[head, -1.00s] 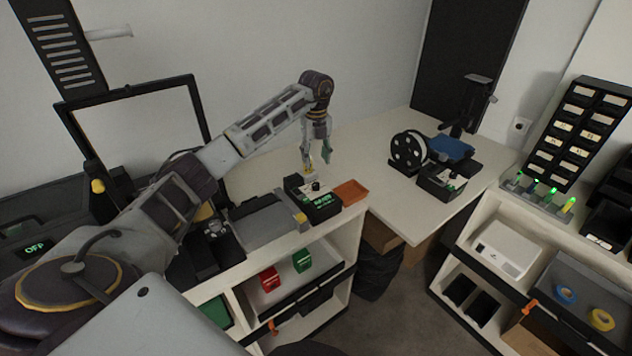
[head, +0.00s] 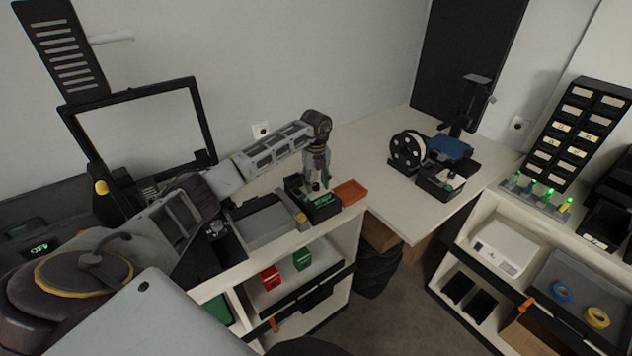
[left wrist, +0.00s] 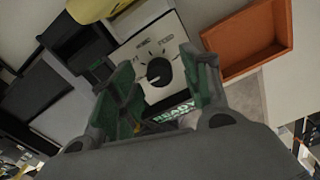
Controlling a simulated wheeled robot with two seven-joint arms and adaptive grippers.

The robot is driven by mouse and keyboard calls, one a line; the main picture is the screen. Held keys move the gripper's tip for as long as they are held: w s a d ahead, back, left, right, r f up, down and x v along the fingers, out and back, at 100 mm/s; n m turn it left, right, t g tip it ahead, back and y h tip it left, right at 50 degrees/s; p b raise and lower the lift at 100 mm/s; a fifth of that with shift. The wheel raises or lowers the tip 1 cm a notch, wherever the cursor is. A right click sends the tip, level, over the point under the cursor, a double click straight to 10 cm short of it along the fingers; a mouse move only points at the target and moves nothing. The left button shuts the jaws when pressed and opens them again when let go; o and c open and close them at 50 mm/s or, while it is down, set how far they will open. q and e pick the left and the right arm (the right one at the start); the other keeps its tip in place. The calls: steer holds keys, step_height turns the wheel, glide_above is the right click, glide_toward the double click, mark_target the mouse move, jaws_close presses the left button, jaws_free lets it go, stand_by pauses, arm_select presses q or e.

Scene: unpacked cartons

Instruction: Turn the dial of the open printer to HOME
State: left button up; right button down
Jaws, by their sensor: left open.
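My left gripper (head: 317,186) is open, pointing down over a small black control box (head: 325,209) on the left bench. In the left wrist view, the box's pale face carries a round black dial (left wrist: 159,72) with a light pointer mark. The dial appears between the open fingers (left wrist: 160,75); contact cannot be told. Labels ring the dial; one seems to read FEED, the others are unclear. Green READY text (left wrist: 178,113) shows on the box. On the back bench stands an open-frame printer with a blue bed (head: 451,147) and its own control box (head: 438,189). My right gripper is not in view.
An orange tray (head: 350,192) sits right beside the control box, and a grey case (head: 265,222) lies on its left. A large black frame (head: 204,112) stands behind my left arm. The bench between is clear.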

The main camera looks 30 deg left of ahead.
arm_select(q)
steer(key=c, duration=1)
steer(key=shift+c, duration=0.2)
